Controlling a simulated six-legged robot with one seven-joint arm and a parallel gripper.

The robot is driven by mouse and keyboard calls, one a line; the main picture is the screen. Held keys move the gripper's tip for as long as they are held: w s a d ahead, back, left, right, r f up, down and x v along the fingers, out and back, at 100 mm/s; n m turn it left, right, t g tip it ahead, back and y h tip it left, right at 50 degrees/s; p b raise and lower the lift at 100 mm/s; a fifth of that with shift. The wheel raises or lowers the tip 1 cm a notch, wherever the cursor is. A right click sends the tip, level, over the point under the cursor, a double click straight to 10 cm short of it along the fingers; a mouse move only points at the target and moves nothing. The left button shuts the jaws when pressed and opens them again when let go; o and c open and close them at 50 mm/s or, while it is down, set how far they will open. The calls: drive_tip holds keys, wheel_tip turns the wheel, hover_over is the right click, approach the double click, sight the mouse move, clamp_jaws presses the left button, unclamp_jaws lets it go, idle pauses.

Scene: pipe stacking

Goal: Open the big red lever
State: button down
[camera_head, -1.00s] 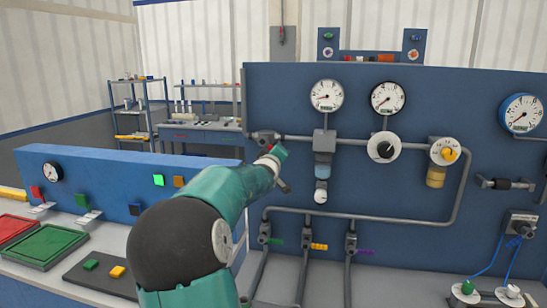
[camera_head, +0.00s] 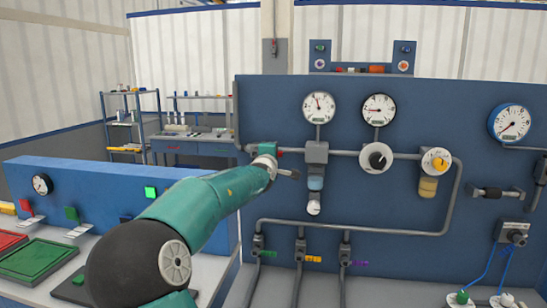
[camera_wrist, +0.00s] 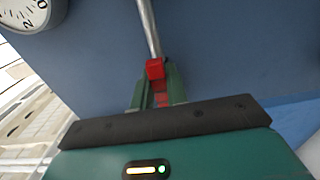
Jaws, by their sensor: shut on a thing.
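The red lever (camera_wrist: 156,70) sits between the two green fingers of my gripper (camera_wrist: 157,88) in the wrist view. Its red grip runs down between them and the gripper is shut on it. A grey metal pipe (camera_wrist: 148,28) runs up from it. In the head view my gripper (camera_head: 269,163) is at the left end of the upper pipe on the blue panel (camera_head: 420,110). A small red part of the lever (camera_head: 279,153) shows beside it. The gripper and wrist hide most of the lever there.
Two white gauges (camera_head: 319,107) (camera_head: 379,110) sit above the pipe. A black knob (camera_head: 376,159) and a yellow knob (camera_head: 436,161) are to the right. A low blue panel (camera_head: 110,190) with buttons stands at left, behind a green tray (camera_head: 40,260).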

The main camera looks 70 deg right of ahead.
idle(0.4)
drive_tip(key=c, duration=1.4)
unclamp_jaws()
drive_tip(key=shift+a, duration=0.1)
drive_tip(key=shift+s+a, duration=0.35)
drive_tip(key=shift+a, duration=1.9)
drive_tip(key=shift+s+a, duration=0.35)
drive_tip(key=shift+a, duration=1.9)
drive_tip(key=shift+s+a, duration=0.35)
drive_tip(key=shift+a, duration=1.9)
